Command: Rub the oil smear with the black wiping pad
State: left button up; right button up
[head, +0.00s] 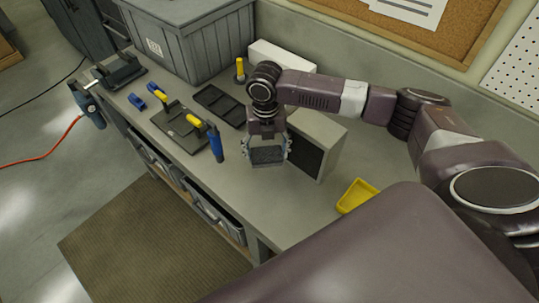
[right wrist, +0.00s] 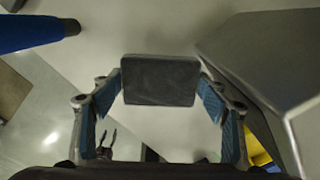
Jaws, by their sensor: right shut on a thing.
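My right gripper (head: 268,150) is shut on the black wiping pad (head: 267,156), held over the workbench (head: 250,205). In the right wrist view the pad (right wrist: 160,82) is a dark rounded rectangle between the two blue-lined fingers of the right gripper (right wrist: 160,95). I cannot tell whether the pad touches the bench top. I cannot make out the oil smear in either view; the pad or gripper may hide it. My left gripper is not in view.
A grey box with a dark front (head: 310,150) stands right beside the right gripper. A blue upright item (head: 216,143) and a dark plate with yellow-handled parts (head: 178,128) are to the left. A yellow bin (head: 357,195) is at the right. A large grey crate (head: 190,45) stands behind.

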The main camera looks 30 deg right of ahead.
jog(key=shift+d+r, duration=0.1)
jog(key=shift+r, duration=0.95)
